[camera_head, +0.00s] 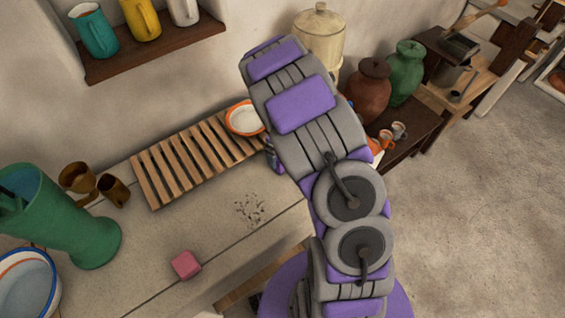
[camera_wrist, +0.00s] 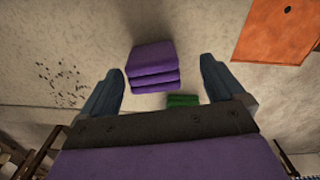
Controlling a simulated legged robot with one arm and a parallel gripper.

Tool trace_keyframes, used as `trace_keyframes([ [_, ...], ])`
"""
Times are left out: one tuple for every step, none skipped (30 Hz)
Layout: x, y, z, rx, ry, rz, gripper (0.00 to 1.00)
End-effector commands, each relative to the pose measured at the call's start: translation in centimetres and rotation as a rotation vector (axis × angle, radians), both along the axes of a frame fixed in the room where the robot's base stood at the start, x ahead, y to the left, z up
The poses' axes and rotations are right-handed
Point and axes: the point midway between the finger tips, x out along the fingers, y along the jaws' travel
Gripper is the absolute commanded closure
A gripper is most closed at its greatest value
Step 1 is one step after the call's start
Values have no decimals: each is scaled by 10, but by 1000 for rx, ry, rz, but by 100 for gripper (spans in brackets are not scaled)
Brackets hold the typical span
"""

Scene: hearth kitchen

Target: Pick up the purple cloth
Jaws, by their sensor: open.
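The purple cloth (camera_wrist: 153,68) is a folded, layered block on the pale counter in the wrist view. My gripper (camera_wrist: 161,70) is open, with one blue-grey finger to the left of the cloth and the other to the right. The cloth lies nearer the left finger, with a wider gap on the right. Its nearer edge is close to the gripper's dark palm; I cannot tell the height gap. In the head view, my arm hides the gripper and most or all of the cloth.
A green block (camera_wrist: 182,100) lies by the cloth, partly hidden by my palm. An orange panel (camera_wrist: 275,35) is at upper right. In the head view, a slatted rack (camera_head: 195,157), a white bowl (camera_head: 245,118), a pink cube (camera_head: 187,264) and a green jug (camera_head: 75,225) occupy the counter.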

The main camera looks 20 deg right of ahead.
Motion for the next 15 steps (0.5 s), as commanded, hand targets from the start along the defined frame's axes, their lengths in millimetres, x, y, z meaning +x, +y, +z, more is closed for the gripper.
trace_keyframes([
  [-1,1,-4,0,1,1,4],
  [-2,2,-7,0,2,1,4],
  [-3,2,-11,1,4,1,4],
  [-4,3,-16,1,5,1,4],
  [-5,3,-20,2,7,1,4],
  [-7,2,-27,3,8,1,4],
  [-8,2,-32,3,8,0,4],
  [-8,1,-37,3,7,0,4],
  [-7,1,-42,3,6,0,4],
  [-7,1,-45,2,4,0,4],
  [-6,1,-48,2,3,0,4],
  [-6,0,-50,2,2,0,4],
  [-6,0,-50,1,2,0,4],
  [-6,0,-51,3,1,0,4],
  [-6,0,-50,2,1,0,4],
])
